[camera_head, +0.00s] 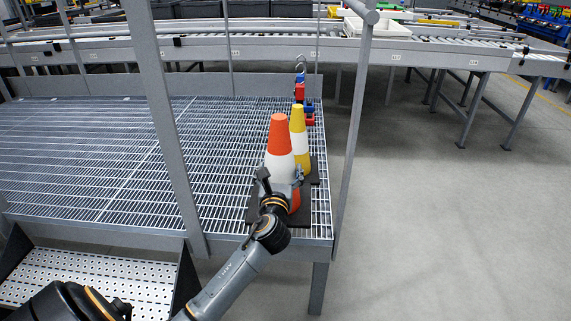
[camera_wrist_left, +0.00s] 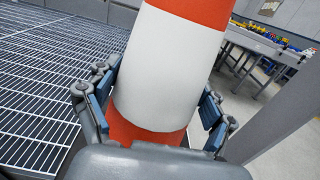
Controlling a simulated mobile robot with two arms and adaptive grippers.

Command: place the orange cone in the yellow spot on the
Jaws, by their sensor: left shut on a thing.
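The orange cone (camera_head: 278,133) with a white band stands upright on a dark base at the right end of the grated catwalk (camera_head: 110,150). My left gripper (camera_head: 280,184) is shut on its lower body. In the left wrist view, the fingers of the left gripper (camera_wrist_left: 152,105) lie on both sides of the orange cone (camera_wrist_left: 168,65) around the white band. A yellow and white cone (camera_head: 298,125) stands close behind it, partly hidden by it. I see no separate yellow spot. My right gripper does not show.
Red and blue things with a hook (camera_head: 300,95) are behind the cones. Grey railing posts (camera_head: 165,120) and (camera_head: 352,120) rise on either side of the cones. A roller conveyor (camera_head: 420,58) runs behind. The catwalk's left part is clear.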

